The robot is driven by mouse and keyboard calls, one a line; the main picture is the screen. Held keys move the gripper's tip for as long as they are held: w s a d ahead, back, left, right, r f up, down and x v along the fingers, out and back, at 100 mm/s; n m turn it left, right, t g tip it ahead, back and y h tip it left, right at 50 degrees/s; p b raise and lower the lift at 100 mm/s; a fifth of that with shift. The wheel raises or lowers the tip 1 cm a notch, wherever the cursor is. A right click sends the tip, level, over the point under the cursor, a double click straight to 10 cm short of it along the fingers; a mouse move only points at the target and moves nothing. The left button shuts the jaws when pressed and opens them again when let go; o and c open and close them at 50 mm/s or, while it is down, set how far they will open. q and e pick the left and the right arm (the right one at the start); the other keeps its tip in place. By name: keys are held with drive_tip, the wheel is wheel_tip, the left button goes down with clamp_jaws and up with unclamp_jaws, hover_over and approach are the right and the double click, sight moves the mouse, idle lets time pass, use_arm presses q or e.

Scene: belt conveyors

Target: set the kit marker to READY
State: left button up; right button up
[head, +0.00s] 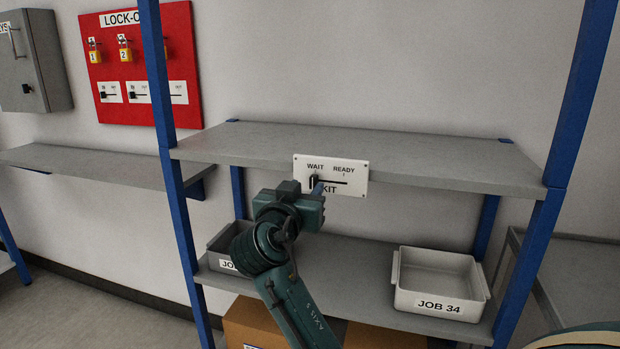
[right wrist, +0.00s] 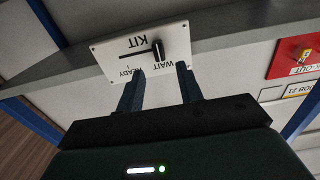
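The kit marker is a white plate (head: 352,164) on the front edge of the rack's upper shelf, lettered WAIT, READY and KIT. Its dark slider knob (head: 314,181) stands at the WAIT end of the slot. The plate (right wrist: 115,62) and the knob (right wrist: 158,50) also show in the right wrist view, turned over. My right gripper (head: 316,189) is in front of the WAIT end. In the wrist view its two fingers (right wrist: 161,70) are apart, with the knob seen between and just beyond their tips. Contact cannot be made out. My left gripper is out of view.
A grey bin labelled JOB 34 (head: 437,303) and a darker bin (head: 224,264) stand on the lower shelf. A cardboard box (head: 252,322) is beneath. Blue posts (head: 178,215) flank the rack. The upper shelf (head: 430,158) is bare. A red lock-out board (head: 133,72) hangs at left.

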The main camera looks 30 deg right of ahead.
sight(313, 179)
drive_tip(key=shift+x, duration=2.3)
clamp_jaws()
